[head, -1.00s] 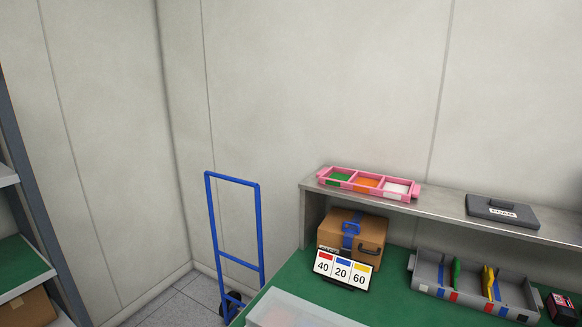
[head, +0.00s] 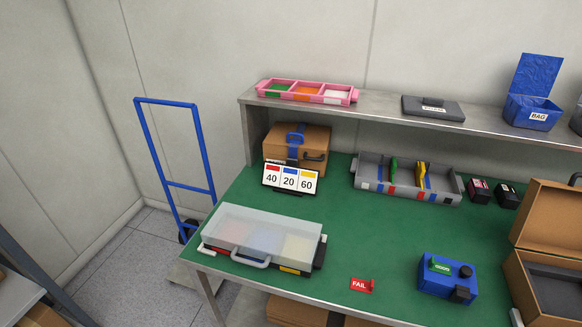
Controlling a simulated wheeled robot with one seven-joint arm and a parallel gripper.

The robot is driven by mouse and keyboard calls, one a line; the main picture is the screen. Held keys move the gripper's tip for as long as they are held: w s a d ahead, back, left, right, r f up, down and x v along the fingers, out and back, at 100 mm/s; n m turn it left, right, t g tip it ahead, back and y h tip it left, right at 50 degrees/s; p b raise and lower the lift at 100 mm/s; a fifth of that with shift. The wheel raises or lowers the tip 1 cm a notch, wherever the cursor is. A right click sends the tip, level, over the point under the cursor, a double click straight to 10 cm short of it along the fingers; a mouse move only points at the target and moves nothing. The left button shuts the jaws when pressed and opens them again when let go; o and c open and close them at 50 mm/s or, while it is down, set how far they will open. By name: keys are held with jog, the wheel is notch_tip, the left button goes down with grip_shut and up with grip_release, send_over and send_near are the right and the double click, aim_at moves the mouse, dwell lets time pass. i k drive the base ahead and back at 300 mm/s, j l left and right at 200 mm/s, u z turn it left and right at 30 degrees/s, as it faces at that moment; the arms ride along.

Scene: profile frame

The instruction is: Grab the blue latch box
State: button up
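A small blue box (head: 447,279) sits on the green bench top at the lower right. It has a green label on top and black knob-like parts at its right and front. A second blue box (head: 530,112), marked BAG, stands on the raised shelf at the upper right with its lid up. I cannot tell for sure which one is called the latch box; the bench one is closed. My gripper is not in view.
The green bench (head: 345,232) is clear around its middle. A clear-lidded case (head: 263,235), a red FAIL tag (head: 362,285), a number sign (head: 290,179), a grey divided tray (head: 407,180) and an open brown case (head: 550,215) stand on it. A blue hand truck (head: 190,188) stands left.

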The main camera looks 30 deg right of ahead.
aim_at(435, 290)
jog(key=i+j+z, duration=0.1)
jog(key=z, duration=0.55)
jog(key=i+j+z, duration=0.2)
jog(key=j+z, duration=0.15)
jog(key=i+j+z, duration=0.1)
jog(key=j+z, duration=0.25)
jog(key=j, duration=0.25)
jog(key=i+j+z, duration=0.1)
jog(key=j+z, duration=0.2)
jog(key=j, duration=0.2)
jog(key=j+z, duration=0.15)
jog(key=j, duration=2)
jog(key=l, duration=0.75)
jog(key=i, duration=0.05)
